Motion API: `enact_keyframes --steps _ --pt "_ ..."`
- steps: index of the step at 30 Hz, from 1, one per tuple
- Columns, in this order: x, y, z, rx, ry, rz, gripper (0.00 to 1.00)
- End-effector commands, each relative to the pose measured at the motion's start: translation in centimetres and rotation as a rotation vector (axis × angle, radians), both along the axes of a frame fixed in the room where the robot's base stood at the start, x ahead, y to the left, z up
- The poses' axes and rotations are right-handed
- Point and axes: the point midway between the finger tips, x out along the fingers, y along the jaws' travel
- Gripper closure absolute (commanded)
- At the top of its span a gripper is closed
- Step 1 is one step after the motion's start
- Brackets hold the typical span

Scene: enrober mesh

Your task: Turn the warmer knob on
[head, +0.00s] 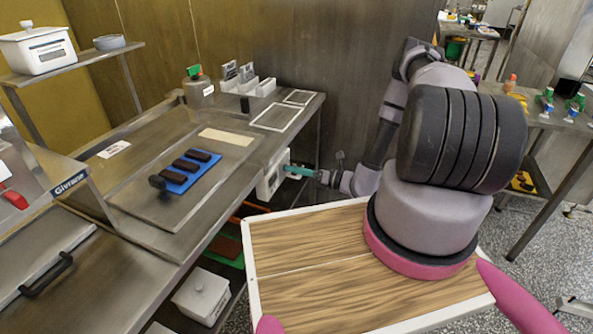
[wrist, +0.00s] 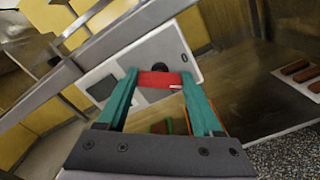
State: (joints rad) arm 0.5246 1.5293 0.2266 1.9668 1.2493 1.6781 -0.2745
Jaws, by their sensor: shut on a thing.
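The warmer is a white box (head: 268,184) under the front edge of the steel counter in the head view. Its white panel (wrist: 118,72) shows tilted in the wrist view. The warmer knob (wrist: 154,79) is a red bar with a small white mark near its right end and a dark round part behind it. My gripper (head: 291,170) reaches the warmer's front from the right. In the wrist view its two green fingers (wrist: 160,85) are closed on the two ends of the red knob. In the head view the knob is hidden by the fingers.
The steel counter (head: 140,250) runs above the warmer and bears a blue mat (head: 186,181) with dark bars. A lower shelf holds a white lidded container (head: 202,295). My wood-topped base fills the front. A side table (head: 545,122) stands at the right.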

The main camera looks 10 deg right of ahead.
Motion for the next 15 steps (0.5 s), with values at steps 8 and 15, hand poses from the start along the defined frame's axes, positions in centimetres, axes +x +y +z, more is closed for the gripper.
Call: enact_keyframes --steps 8,15 --pt "0.06 -0.11 -0.08 0.154 0.212 -0.001 0.88" --pt "0.08 -0.14 -0.15 0.286 0.396 0.000 0.88"
